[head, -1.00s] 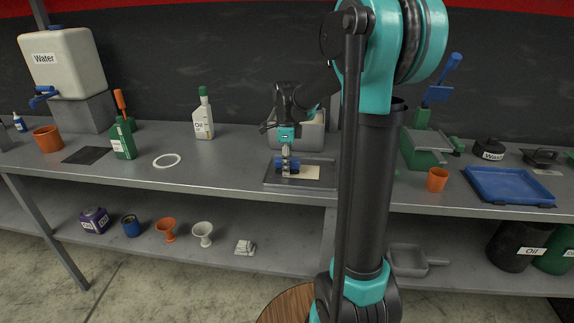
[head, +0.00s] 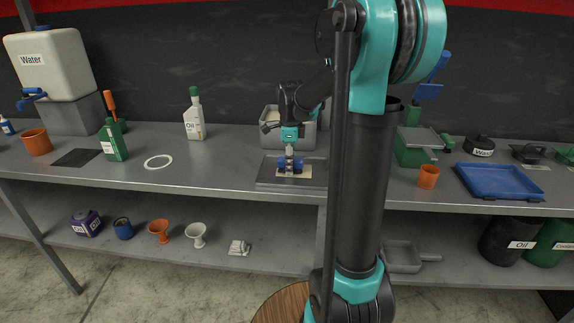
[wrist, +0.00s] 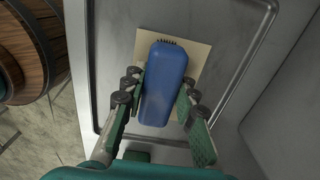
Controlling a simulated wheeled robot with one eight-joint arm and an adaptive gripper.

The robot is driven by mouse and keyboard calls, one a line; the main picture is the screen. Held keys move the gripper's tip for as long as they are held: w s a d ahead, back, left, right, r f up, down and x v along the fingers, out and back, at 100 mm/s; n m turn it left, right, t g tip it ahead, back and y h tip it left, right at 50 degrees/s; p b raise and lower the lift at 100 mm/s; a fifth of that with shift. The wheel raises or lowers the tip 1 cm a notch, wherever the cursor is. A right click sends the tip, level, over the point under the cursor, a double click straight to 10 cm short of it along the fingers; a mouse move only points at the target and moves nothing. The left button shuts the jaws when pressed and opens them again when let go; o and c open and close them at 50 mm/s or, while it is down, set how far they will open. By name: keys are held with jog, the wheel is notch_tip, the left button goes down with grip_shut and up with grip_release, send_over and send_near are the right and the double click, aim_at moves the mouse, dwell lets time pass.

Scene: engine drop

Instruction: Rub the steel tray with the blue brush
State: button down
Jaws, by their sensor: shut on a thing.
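The steel tray (head: 264,180) lies on the bench near its front edge, left of my arm column. A flat cream patch (head: 303,174) lies in it. My gripper (head: 290,153) is shut on the blue brush (head: 283,164) above this patch. In the wrist view my gripper's fingers (wrist: 161,84) clasp both sides of the blue brush (wrist: 166,95), with dark bristles at its far end. The patch (wrist: 197,58) shows around it, inside the tray (wrist: 228,70). I cannot tell whether the bristles touch the patch.
A grey bin (head: 270,138) stands right behind the tray. An oil bottle (head: 194,118) and a white ring (head: 158,162) are to the left. An orange cup (head: 428,177) and a blue tray (head: 497,180) are to the right. Bare bench lies between ring and steel tray.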

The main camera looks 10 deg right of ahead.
aim_at(303, 173)
jog(key=shift+s+d, duration=0.2)
jog(key=shift+d, duration=0.4)
jog(key=shift+f, duration=0.1)
jog(key=shift+r, duration=0.2)
jog(key=shift+r, duration=0.35)
jog(key=shift+s+d, duration=0.25)
jog(key=shift+d, duration=0.55)
jog(key=shift+s+d, duration=0.25)
jog(key=shift+d, duration=0.5)
jog(key=shift+s+d, duration=0.25)
jog(key=shift+d, duration=0.55)
jog(key=shift+f, duration=0.45)
jog(key=shift+a, duration=0.1)
jog(key=shift+w+a+r, duration=0.1)
jog(key=shift+w+a, duration=0.15)
jog(key=shift+a, duration=0.45)
jog(key=shift+w+a+f, duration=0.1)
jog(key=shift+w+a, duration=0.15)
jog(key=shift+a, duration=0.5)
jog(key=shift+w+a+f, duration=0.1)
jog(key=shift+w+a, duration=0.1)
jog(key=shift+a, duration=0.55)
